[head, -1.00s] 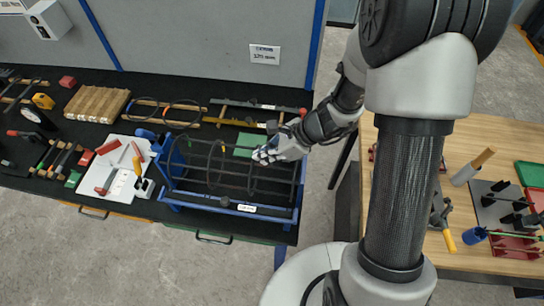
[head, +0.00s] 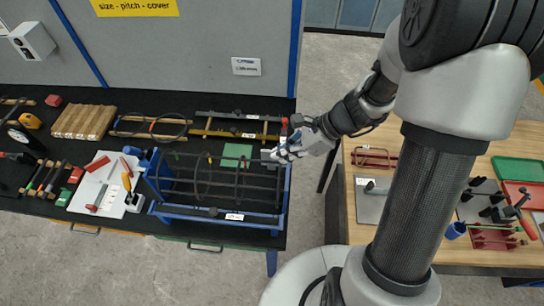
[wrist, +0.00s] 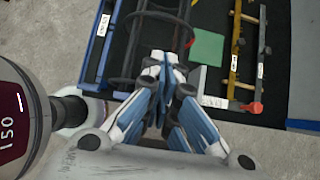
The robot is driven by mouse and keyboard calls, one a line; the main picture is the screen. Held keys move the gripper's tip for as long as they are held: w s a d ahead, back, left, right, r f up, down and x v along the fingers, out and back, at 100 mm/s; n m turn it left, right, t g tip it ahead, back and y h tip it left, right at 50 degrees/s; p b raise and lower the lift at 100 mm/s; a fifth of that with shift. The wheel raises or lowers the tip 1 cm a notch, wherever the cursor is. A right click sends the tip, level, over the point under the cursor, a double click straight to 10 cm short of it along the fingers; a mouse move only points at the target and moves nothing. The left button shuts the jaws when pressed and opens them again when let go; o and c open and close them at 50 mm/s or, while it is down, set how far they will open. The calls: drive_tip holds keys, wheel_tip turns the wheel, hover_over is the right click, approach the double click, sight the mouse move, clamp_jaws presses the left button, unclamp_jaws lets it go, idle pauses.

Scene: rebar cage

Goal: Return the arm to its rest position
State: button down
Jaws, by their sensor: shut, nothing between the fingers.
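My gripper (head: 279,154) is shut and empty in the head view, at the right end of the rebar cage's blue frame. My arm reaches to it from the upper right. In the wrist view the gripper's fingers (wrist: 165,68) are together, with nothing between them. The rebar cage (head: 215,180) lies in a blue frame (head: 222,221) on the black bench, left of my gripper. The cage also shows in the wrist view (wrist: 150,15), beyond the fingertips. Whether the gripper touches the frame, I cannot tell.
A green plate (head: 236,154) lies behind the cage. A white board (head: 108,187) with hand tools lies to the left. A wooden table (head: 350,215) with trays and clamps stands at the right. Grey floor shows between the bench and the table.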

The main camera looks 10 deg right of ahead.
drive_tip(key=shift+s+d+r, duration=0.15)
drive_tip(key=shift+d+r, duration=0.2)
drive_tip(key=shift+r, duration=0.05)
drive_tip(key=s+d+r+n+t+h+b, duration=0.1)
drive_tip(key=s+r+n+h+b, duration=0.2)
drive_tip(key=s+n+b, duration=0.3)
drive_tip(key=s+r+n+t+h+b, duration=0.1)
drive_tip(key=s+r+n+h+b, duration=0.2)
drive_tip(key=s+n, duration=0.8)
drive_tip(key=n+h+b, duration=0.1)
drive_tip(key=n+b, duration=0.1)
drive_tip(key=n, duration=0.2)
drive_tip(key=shift+s+d+b, duration=0.25)
drive_tip(key=shift+d+b, duration=0.1)
drive_tip(key=shift+b, duration=0.05)
